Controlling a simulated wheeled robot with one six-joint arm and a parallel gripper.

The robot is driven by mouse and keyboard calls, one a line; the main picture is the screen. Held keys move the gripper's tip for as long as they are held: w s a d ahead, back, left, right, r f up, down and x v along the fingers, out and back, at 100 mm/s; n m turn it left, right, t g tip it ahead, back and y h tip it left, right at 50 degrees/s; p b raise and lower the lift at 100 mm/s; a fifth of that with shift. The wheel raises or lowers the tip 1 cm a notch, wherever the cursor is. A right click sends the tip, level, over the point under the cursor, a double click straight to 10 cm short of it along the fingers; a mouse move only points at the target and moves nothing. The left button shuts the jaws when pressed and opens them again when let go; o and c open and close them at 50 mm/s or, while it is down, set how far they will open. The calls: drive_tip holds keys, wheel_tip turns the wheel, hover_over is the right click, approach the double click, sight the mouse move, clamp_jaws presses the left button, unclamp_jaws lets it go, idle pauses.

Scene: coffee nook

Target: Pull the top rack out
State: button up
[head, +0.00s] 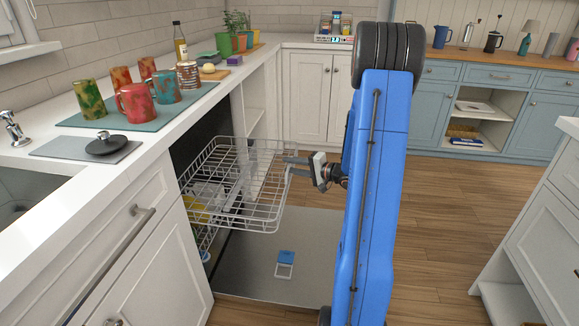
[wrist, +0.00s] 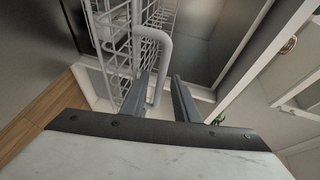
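The top rack (head: 240,190) is a white wire basket standing partly out of the dishwasher, above its lowered door. It also shows at the upper left in the wrist view (wrist: 118,45). A thick grey handle bar (wrist: 166,55) curves along the rack's front. My gripper (head: 289,166) is at the rack's front right side. Its two dark fingers (wrist: 160,78) are apart, with the bar showing between them and gaps visible beside it. Whether either finger touches the bar is hard to tell. A clear item and some dishes show in or under the rack, partly hidden by wires.
The lowered door (head: 275,240) lies flat beneath the rack, with a blue and white dispenser patch (head: 285,262). The counter at left holds several mugs on a teal mat (head: 90,120). A white cabinet stands at the right. Wooden floor (head: 440,230) is clear between.

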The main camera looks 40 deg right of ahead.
drive_tip(key=v, duration=1.6)
drive_tip(key=shift+s, duration=0.15)
drive_tip(key=shift+d, duration=0.1)
drive_tip(key=w+a+r+n+g+h, duration=0.1)
drive_tip(key=w+a+r+n+h, duration=0.1)
drive_tip(key=w+r+n+h, duration=0.4)
drive_tip(key=s+a+r+g+h, duration=0.1)
drive_tip(key=a+r+g+h, duration=0.2)
drive_tip(key=a+r+h, duration=0.25)
drive_tip(key=s+a+f+n+g+y, duration=0.1)
drive_tip(key=s+a+n+g+y, duration=0.4)
drive_tip(key=s+a, duration=2)
drive_tip(key=shift+s+a+f+n+g, duration=0.4)
drive_tip(key=shift+n+g, duration=0.1)
drive_tip(key=shift+n, duration=0.3)
drive_tip(key=shift+y, duration=0.25)
